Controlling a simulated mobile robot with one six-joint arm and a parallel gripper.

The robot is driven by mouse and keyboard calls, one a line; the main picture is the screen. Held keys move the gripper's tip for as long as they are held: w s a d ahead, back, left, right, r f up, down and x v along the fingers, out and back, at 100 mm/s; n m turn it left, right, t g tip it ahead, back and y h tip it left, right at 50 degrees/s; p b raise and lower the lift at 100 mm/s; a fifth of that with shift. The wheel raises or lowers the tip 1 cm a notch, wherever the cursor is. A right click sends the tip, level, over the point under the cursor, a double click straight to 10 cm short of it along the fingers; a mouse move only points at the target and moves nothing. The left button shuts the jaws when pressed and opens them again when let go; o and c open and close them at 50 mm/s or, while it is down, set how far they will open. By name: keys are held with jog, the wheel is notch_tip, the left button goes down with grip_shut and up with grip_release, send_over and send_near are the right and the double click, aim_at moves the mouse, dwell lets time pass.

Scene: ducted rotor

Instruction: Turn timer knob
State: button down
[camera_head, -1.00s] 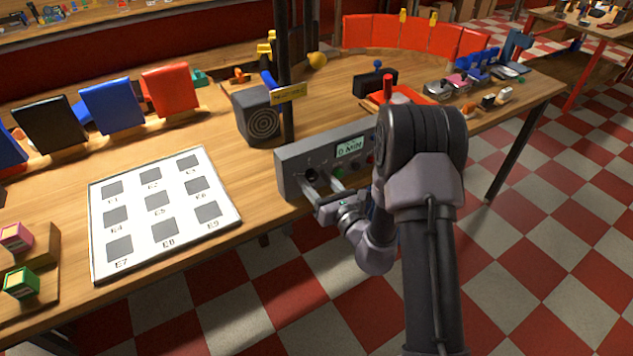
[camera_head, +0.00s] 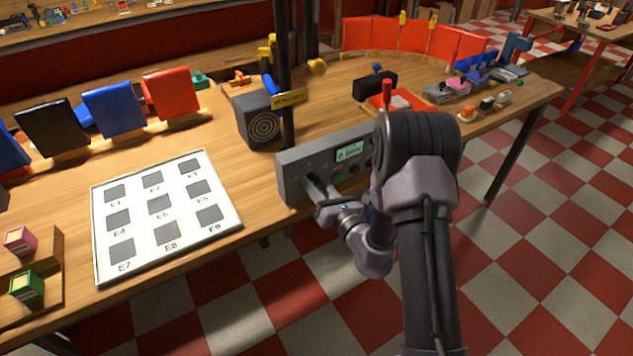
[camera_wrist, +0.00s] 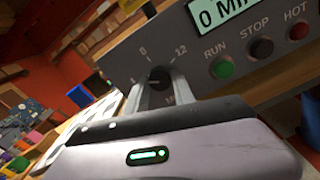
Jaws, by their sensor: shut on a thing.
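The timer knob (camera_wrist: 159,77) is a dark round knob on the front of a grey control panel (camera_head: 296,175). In the wrist view, marks such as 0 and 12 stand around it. My gripper (camera_head: 312,184) is at the panel's left part, with its fingers on either side of the knob and shut on it. The fingers hide part of the knob, and in the head view they cover it almost wholly. The display (camera_head: 349,152) on the panel starts with 0 in the wrist view (camera_wrist: 218,12).
Right of the knob are a green RUN button (camera_wrist: 221,67), a dark STOP button (camera_wrist: 260,47) and a red HOT button (camera_wrist: 299,29). A speaker box (camera_head: 259,122) stands behind the panel. A white board with grey squares (camera_head: 136,205) lies to the left.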

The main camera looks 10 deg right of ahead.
jog(key=m+p, duration=0.4)
jog(key=m, duration=0.2)
jog(key=shift+r+p, duration=0.15)
jog(key=shift+p, duration=0.25)
jog(key=m+p, duration=0.3)
jog(key=m, duration=0.3)
jog(key=shift+m+p, duration=0.3)
jog(key=shift+p, duration=0.1)
jog(key=m+p, duration=0.2)
jog(key=m, duration=0.4)
jog(key=m+p, duration=0.2)
jog(key=m, duration=0.5)
jog(key=shift+m, duration=0.3)
jog(key=c, duration=1.1)
grip_release()
jog(key=shift+o, duration=0.2)
jog(key=shift+s, duration=0.1)
